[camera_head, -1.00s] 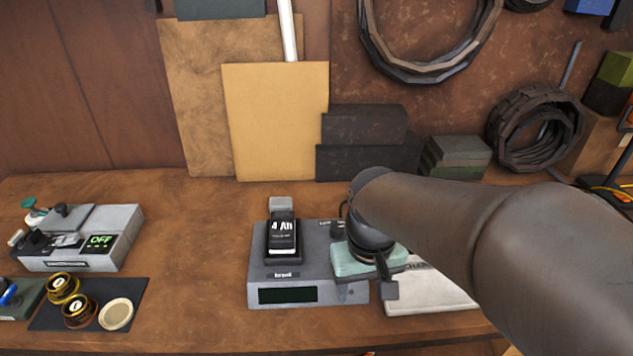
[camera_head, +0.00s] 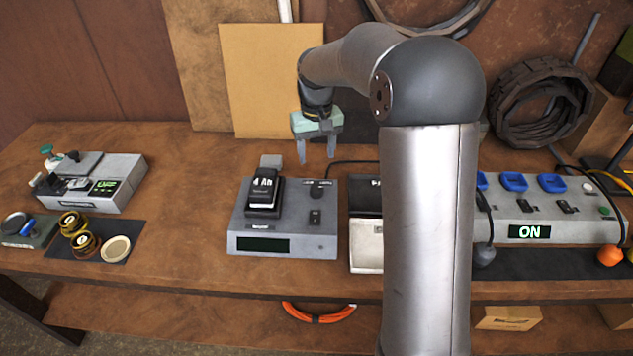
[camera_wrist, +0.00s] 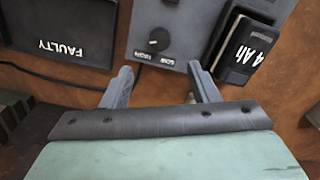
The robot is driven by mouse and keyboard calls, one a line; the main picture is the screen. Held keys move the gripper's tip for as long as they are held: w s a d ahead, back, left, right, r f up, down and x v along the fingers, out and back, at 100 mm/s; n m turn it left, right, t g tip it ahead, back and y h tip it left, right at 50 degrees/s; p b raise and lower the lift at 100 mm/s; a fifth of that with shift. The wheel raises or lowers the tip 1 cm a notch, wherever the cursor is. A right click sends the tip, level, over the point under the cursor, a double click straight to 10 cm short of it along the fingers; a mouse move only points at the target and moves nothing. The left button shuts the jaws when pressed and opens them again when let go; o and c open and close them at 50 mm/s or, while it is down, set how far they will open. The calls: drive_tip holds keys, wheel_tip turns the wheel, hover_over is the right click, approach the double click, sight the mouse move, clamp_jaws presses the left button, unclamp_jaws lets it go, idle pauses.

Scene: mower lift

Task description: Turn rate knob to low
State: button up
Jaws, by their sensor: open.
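The charger (camera_head: 285,244) is a grey unit on the bench with a dark display on its front. A black battery marked 4 Ah (camera_head: 263,191) sits in its left part. The small black rate knob (camera_head: 317,192) is at its back right; it also shows in the wrist view (camera_wrist: 160,38) above LOW and HIGH labels. The knob's white mark appears to point toward the HIGH label. My gripper (camera_head: 317,157) is open and empty, above and behind the knob. In the wrist view my fingertips (camera_wrist: 160,68) are spread, with the knob beyond the gap.
A dark box marked FAULTY (camera_wrist: 62,28) stands beside the charger. A grey unit with blue sockets and an ON display (camera_head: 530,232) is at right. Another device (camera_head: 90,182) and gold-coloured round items (camera_head: 80,230) lie at left. A cable runs behind the charger.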

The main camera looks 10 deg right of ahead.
sight(317, 188)
wheel_tip(317, 188, down, 11)
drive_tip(key=shift+f+p, duration=0.1)
drive_tip(key=shift+p, duration=0.6)
drive_tip(key=c, duration=1)
